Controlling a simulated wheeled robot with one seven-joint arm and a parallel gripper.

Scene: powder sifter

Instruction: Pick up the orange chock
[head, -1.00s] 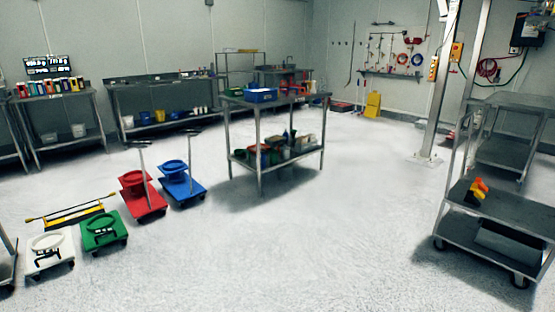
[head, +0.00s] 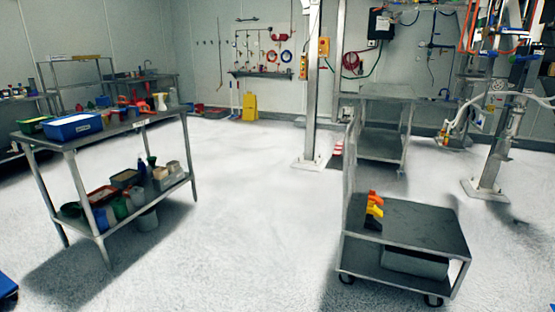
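An orange thing (head: 373,197), likely the orange chock, stands at the left part of the top shelf of a grey wheeled cart (head: 425,228) at the right of the head view. A yellow piece (head: 375,210) touches it just below, and a dark piece (head: 372,223) sits under that. They are too small to tell their exact shapes or whether they are joined. My gripper is not in the head view.
A steel table (head: 110,135) with bins and tools stands at the left. A metal post (head: 310,90) rises behind the cart, with another steel table (head: 385,125) nearby. A yellow floor sign (head: 250,107) stands at the back wall. The floor between table and cart is clear.

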